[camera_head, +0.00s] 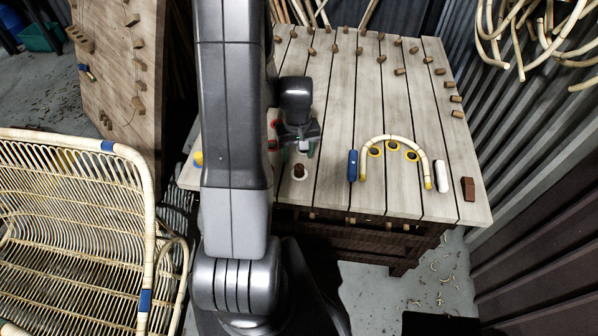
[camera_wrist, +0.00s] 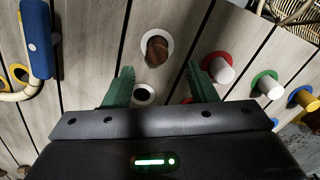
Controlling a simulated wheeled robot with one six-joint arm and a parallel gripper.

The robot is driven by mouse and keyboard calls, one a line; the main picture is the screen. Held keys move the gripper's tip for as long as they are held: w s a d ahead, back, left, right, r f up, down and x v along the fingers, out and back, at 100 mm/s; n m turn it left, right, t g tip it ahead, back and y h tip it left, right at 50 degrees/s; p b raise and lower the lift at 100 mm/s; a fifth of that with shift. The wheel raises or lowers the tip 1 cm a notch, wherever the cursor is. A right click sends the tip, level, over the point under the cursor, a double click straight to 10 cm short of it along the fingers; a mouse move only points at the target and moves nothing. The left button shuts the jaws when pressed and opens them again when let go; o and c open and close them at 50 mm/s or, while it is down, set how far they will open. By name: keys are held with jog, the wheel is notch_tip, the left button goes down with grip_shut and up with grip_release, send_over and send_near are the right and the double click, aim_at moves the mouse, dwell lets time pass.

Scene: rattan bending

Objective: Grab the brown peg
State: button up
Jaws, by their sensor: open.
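A round brown peg (camera_wrist: 157,48) stands in a white ring in the wrist view, just ahead of my gripper (camera_wrist: 160,82). In the head view the brown peg (camera_head: 299,170) is near the table's front edge, and my gripper (camera_head: 298,151) is just behind it in the picture. The two green fingers are apart with nothing between them but tabletop and a white-ringed dark hole (camera_wrist: 144,94). The peg lies beyond the fingertips, between their lines. I cannot tell how high the fingers are.
A pale peg in a red ring (camera_wrist: 222,72) is close to the right finger. A blue block (camera_head: 352,165), a bent rattan arch (camera_head: 392,138), a white block (camera_head: 441,175) and a brown block (camera_head: 468,188) are to the right. Small wooden pegs line the table's (camera_head: 345,90) far edges.

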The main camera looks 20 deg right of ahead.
aim_at(299, 167)
jog(key=shift+s+d+f+p, duration=0.1)
jog(key=shift+f+p, duration=0.3)
jog(key=shift+f, duration=1.1)
jog(key=shift+d+f+p, duration=0.1)
jog(key=shift+f+p, duration=0.3)
jog(key=shift+f, duration=1.05)
jog(key=c, duration=1.1)
